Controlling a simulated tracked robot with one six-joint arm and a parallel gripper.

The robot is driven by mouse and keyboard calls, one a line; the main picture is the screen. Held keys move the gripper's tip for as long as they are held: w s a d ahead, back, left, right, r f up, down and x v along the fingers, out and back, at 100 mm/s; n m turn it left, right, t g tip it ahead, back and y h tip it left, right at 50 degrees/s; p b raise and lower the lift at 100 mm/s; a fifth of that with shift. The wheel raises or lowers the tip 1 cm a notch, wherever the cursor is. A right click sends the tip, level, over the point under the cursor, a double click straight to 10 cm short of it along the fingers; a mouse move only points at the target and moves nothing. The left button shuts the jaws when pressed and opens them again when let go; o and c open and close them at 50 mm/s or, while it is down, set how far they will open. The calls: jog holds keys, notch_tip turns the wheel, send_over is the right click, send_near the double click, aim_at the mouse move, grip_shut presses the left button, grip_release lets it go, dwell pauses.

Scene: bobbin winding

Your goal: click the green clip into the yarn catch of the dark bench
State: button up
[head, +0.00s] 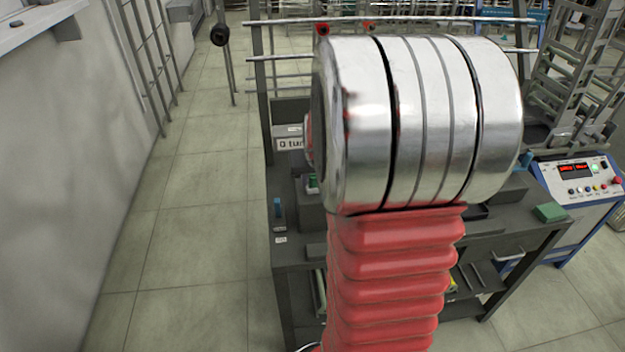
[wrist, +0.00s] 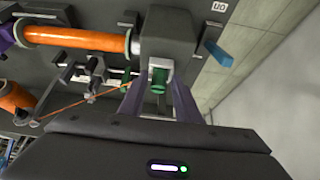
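The green clip (wrist: 158,82) shows in the wrist view at a pale grey slot on the face of a dark block (wrist: 167,35). How deep it sits in this slot I cannot tell. My gripper (wrist: 160,95) has one finger on each side of the clip, with a visible gap around it, so it looks open. In the head view a small green piece (head: 313,182) shows at a block on the dark bench (head: 284,262). My arm hides the gripper there.
In the wrist view an orange bobbin (wrist: 75,35) lies left of the block, and an orange yarn (wrist: 85,103) runs towards the clip area. A blue piece (wrist: 217,53) stands at right. A green box (head: 550,212) sits on the bench's right end. Floor is free at left.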

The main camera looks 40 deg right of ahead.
jog(key=v, duration=1.3)
jog(key=shift+s+r, duration=0.15)
jog(key=shift+s, duration=0.05)
jog(key=s+a+n+y, duration=0.1)
jog(key=s+a+n, duration=0.2)
jog(key=a, duration=1.1)
jog(key=s+a+n+t+y, duration=0.1)
jog(key=s+a+n, duration=0.3)
jog(key=a, duration=1)
jog(key=s+y, duration=0.1)
jog(key=s, duration=0.1)
jog(key=shift+s+a+r, duration=0.25)
jog(key=shift+s, duration=0.1)
jog(key=shift+c, duration=1.1)
